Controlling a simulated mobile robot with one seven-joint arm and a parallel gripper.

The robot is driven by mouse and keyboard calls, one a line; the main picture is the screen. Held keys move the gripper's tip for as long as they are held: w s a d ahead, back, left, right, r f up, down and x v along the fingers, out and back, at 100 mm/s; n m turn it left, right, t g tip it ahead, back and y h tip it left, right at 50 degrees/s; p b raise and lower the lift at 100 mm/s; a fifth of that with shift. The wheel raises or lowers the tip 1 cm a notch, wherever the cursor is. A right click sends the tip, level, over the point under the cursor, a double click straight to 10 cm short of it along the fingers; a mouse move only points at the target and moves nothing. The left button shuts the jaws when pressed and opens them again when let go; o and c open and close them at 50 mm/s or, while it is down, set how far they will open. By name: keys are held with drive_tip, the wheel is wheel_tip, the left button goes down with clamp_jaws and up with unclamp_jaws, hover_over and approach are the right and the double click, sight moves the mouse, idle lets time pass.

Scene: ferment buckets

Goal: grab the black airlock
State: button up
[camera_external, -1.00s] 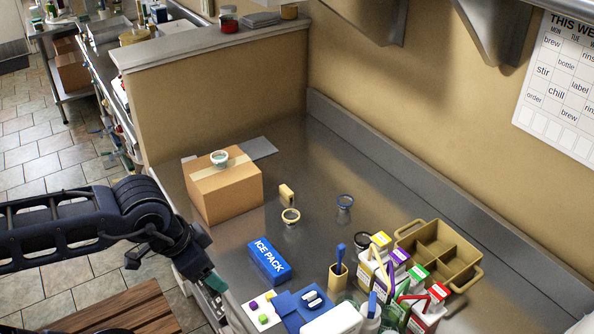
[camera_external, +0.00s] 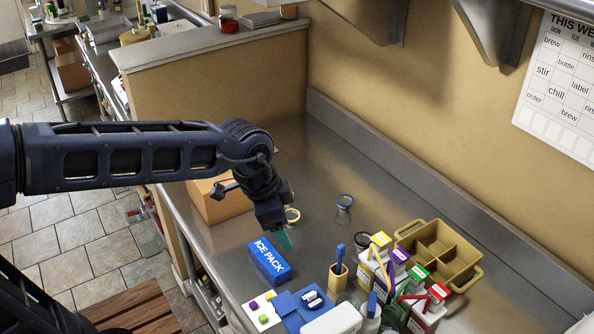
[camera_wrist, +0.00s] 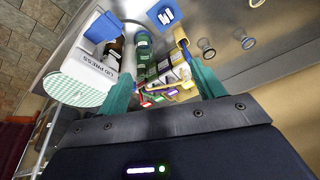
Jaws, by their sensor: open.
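The black airlock (camera_external: 362,240) appears as a small clear cup with a black rim. It stands on the steel counter just left of the labelled bottles, partly hidden by them in the external view. In the wrist view it appears to be the dark-rimmed cup (camera_wrist: 205,44) to the upper right of the fingertips. My gripper (camera_external: 284,238), with teal fingers, is above the counter near the ice pack, left of the airlock and apart from it. In the wrist view my gripper (camera_wrist: 160,74) is open, with its fingers wide apart and nothing held between them.
A blue-rimmed cup (camera_external: 344,200) and a yellow-rimmed cup (camera_external: 292,214) stand farther back. The blue ice pack (camera_external: 268,262) lies beside my gripper. Several bottles (camera_external: 400,258) with coloured labels and a tan caddy (camera_external: 460,283) crowd the right. The counter behind the cups is clear.

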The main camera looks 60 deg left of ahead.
drive_tip(key=w+a+f+m+g+h, duration=0.1)
drive_tip(key=w+a+f+m, duration=0.15)
drive_tip(key=w, duration=0.55)
drive_tip(key=w+a+f+m, duration=0.15)
drive_tip(key=w+f, duration=0.25)
drive_tip(key=w, duration=0.4)
drive_tip(key=w+a+f+m, duration=0.1)
drive_tip(key=w+f, duration=0.4)
drive_tip(key=w+a+f+m, duration=0.2)
drive_tip(key=w+f, duration=0.3)
drive_tip(key=w+a+f+m+h, duration=0.1)
drive_tip(key=w+a+f, duration=0.1)
drive_tip(key=w+f, duration=0.3)
drive_tip(key=shift+w+a+g, duration=0.2)
drive_tip(key=shift+a+g, duration=0.05)
drive_tip(key=shift+g, duration=0.15)
hover_over(363, 240)
drive_tip(key=s, duration=0.2)
drive_tip(key=x, duration=0.5)
drive_tip(key=shift+s+a+f, duration=0.15)
drive_tip(key=shift+f, duration=0.1)
drive_tip(key=shift+s+a+x, duration=0.15)
drive_tip(key=shift+x, duration=1.15)
drive_tip(key=shift+s+a+x, duration=0.15)
drive_tip(key=shift+x, duration=1.1)
drive_tip(key=shift+w+f, duration=0.1)
drive_tip(key=shift+w, duration=0.05)
drive_tip(key=shift+c, duration=0.5)
drive_tip(key=c, duration=0.9)
